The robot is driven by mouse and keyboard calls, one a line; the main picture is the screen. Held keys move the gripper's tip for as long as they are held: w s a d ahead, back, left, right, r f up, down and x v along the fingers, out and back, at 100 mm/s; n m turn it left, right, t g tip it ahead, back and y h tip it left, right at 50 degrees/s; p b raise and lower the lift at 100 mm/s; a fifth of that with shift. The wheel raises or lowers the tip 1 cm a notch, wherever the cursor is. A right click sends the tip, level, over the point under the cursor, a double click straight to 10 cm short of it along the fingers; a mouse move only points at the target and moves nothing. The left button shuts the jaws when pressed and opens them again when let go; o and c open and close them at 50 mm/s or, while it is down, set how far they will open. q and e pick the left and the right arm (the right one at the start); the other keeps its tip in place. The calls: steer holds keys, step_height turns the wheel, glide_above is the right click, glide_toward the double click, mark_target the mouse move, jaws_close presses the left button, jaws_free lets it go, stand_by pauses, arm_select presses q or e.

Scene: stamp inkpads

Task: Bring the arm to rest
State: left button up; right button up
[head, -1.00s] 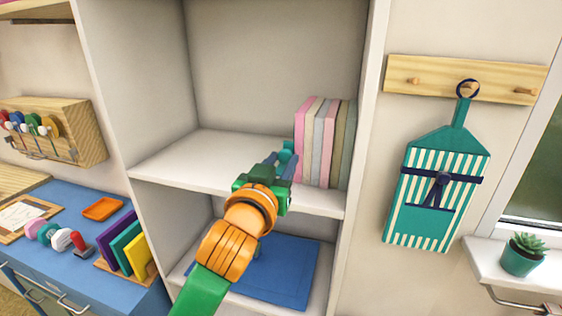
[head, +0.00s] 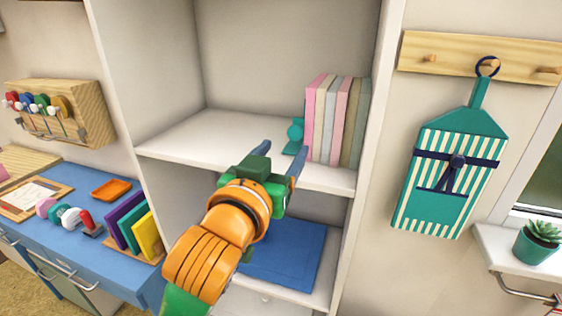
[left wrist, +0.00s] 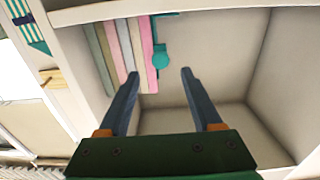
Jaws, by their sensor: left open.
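My left gripper (head: 284,149) is open and empty in front of the cupboard's upper shelf (head: 215,140). A small teal piece with a rounded knob (head: 296,132) stands on that shelf against the left side of the books. It is just beyond my fingertips and apart from them. In the left wrist view the two fingers (left wrist: 160,73) are spread, with the teal piece (left wrist: 161,56) ahead of the gap between them. My right gripper is in neither view.
Several upright books (head: 335,120) fill the shelf's right end. A blue mat (head: 285,255) lies on the lower shelf. At left, a blue desk (head: 75,195) holds stamps, a small orange tray (head: 110,189) and coloured pads. The upper shelf's left side is clear.

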arm_select(q)
steer(key=s+a+f+n+g+y, duration=0.1)
steer(key=s+a+f+g, duration=0.15)
steer(key=f, duration=0.65)
steer(key=s+a+f+g+y, duration=0.15)
steer(key=a+f, duration=0.25)
steer(key=f, duration=0.5)
steer(key=s+a+f+n+g+y, duration=0.1)
steer(key=s+a+f+g, duration=0.15)
steer(key=f, duration=0.65)
steer(key=s+a+f+g+y, duration=0.1)
steer(key=s+a+f+g, duration=0.3)
steer(key=s+f, duration=0.4)
steer(key=s+a+f+g+y, duration=0.1)
steer(key=s+a+f+g, duration=0.2)
steer(key=s+f, duration=0.5)
steer(key=s+f+g, duration=0.2)
steer(key=s+f, duration=0.2)
steer(key=f, duration=1.1)
steer(key=s+a+f, duration=0.2)
steer(key=s+f, duration=0.8)
steer(key=s, duration=0.2)
steer(key=shift+a+m+g, duration=0.15)
steer(key=shift+m+g, duration=0.2)
steer(key=shift+m, duration=0.05)
